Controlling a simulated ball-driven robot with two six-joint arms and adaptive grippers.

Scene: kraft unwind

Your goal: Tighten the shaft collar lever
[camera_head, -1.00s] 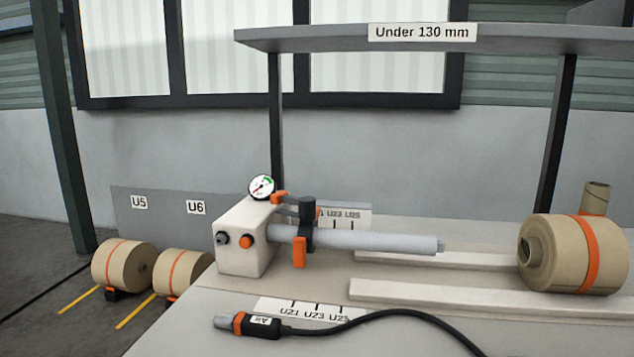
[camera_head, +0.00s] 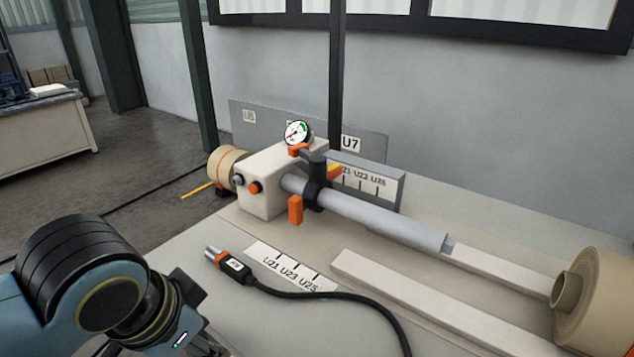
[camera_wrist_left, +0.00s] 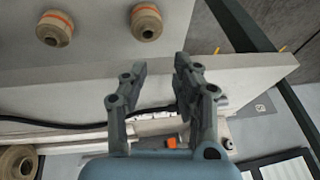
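The black shaft collar (camera_head: 317,184) sits around the grey shaft (camera_head: 385,220), close to the white housing (camera_head: 268,190). Its orange lever (camera_head: 295,210) hangs down on the near side of the shaft. My right gripper is not in view.
An air hose (camera_head: 235,266) with a black cable lies on the bench in front of the housing, by a label strip (camera_head: 290,266). A gauge (camera_head: 298,133) stands on the housing. A kraft roll (camera_head: 598,300) is at the right. Pale rails (camera_head: 400,300) run along the bench.

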